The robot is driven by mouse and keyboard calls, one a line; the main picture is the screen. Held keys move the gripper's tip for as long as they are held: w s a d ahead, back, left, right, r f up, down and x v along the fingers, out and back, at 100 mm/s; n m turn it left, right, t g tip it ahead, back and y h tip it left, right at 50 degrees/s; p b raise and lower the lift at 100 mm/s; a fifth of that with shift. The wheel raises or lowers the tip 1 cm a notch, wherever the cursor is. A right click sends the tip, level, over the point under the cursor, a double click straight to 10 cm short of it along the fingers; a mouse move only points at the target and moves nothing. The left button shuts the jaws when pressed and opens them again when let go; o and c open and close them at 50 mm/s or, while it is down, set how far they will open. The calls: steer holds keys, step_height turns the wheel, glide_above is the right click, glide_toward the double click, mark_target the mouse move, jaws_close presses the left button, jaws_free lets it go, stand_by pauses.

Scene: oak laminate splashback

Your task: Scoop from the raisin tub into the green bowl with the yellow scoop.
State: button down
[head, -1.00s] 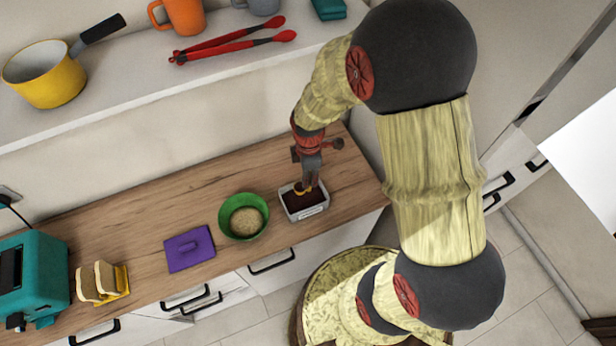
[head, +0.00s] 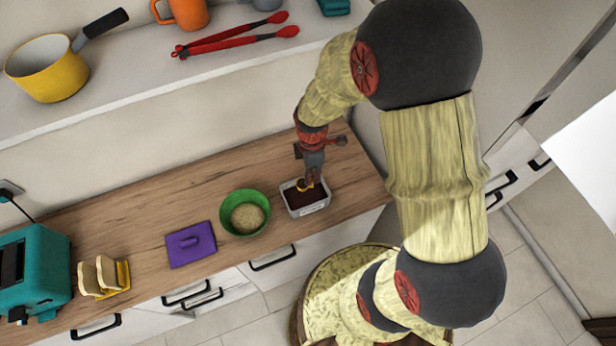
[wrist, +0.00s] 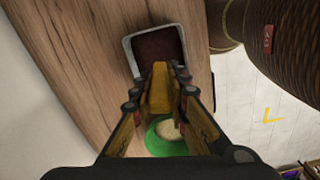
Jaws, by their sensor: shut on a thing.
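The raisin tub (head: 318,209) is a pale rectangular tub with dark contents, near the right end of the wooden counter; it also shows in the wrist view (wrist: 128,46). The green bowl (head: 227,209) stands just left of it and holds a beige heap; its rim shows in the wrist view (wrist: 158,146). My gripper (head: 313,178) points down above the tub, shut on the yellow scoop (wrist: 159,88). In the head view the scoop (head: 304,187) shows as a small yellow piece at the tub's back left. Whether it touches the raisins, or carries any, I cannot tell.
A purple lid (head: 190,246) lies left of the bowl. Further left are a bread rack (head: 122,277) and a teal toaster (head: 42,260). A shelf (head: 130,85) above holds a yellow saucepan (head: 48,75), an orange mug (head: 182,14) and red tongs (head: 236,42).

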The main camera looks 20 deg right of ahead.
steer(key=shift+s+d+f, duration=0.1)
steer(key=shift+d+f, duration=0.2)
steer(key=shift+d, duration=0.05)
steer(key=shift+a, duration=0.25)
steer(key=shift+d+f, duration=0.1)
steer(key=shift+d, duration=0.6)
steer(key=shift+s, duration=0.1)
